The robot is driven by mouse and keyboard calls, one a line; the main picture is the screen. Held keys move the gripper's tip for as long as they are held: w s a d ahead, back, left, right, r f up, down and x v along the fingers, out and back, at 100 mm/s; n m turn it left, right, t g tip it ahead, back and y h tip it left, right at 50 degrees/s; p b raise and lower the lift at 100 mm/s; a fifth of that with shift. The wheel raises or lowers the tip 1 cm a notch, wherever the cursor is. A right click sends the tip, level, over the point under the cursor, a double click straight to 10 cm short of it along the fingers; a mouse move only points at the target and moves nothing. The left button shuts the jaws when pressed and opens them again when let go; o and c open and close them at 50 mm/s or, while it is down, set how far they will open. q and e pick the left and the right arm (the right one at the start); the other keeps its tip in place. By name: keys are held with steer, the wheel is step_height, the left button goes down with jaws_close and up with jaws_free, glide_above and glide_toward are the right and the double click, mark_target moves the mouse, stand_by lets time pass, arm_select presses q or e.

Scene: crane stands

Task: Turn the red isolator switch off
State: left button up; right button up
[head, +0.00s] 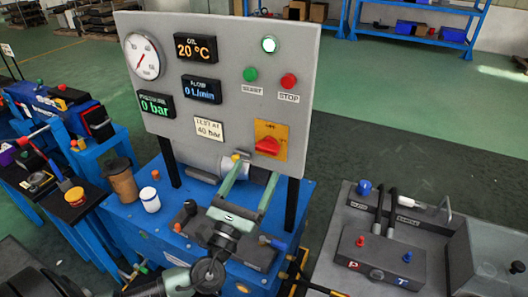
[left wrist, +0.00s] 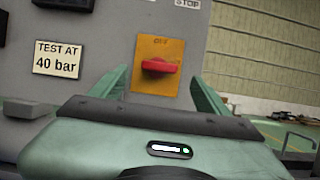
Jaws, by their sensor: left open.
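The red isolator switch (head: 267,146) is a red handle on a yellow-orange plate (head: 279,130), low on the right of the grey panel. In the left wrist view the switch handle (left wrist: 158,65) lies about level, with small blurred lettering above it on the plate (left wrist: 160,44). My left gripper (head: 256,170) is open and empty, its two green fingers pointing up toward the panel. In the left wrist view the fingers stand wide apart on either side of the plate, with the switch between them in the picture and apart from both. My right gripper is not in view.
The grey panel (head: 222,60) carries a dial gauge (head: 142,56), several displays, green START (head: 250,74) and red STOP (head: 289,81) buttons. A black post (head: 292,205) supports it. A brown cup (head: 121,180) and white jar (head: 150,200) stand left on the blue bench. A hose station (head: 380,258) stands at right.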

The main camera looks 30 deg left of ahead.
mark_target(265, 151)
arm_select(q)
steer(key=p+x, duration=0.1)
steer(key=x, duration=0.4)
steer(key=shift+w+a+r+p, duration=0.1)
steer(key=shift+w+r+p, duration=0.15)
steer(key=shift+p, duration=0.15)
steer(key=shift+w+r, duration=0.1)
steer(key=shift+w, duration=0.5)
steer(key=c, duration=1.4)
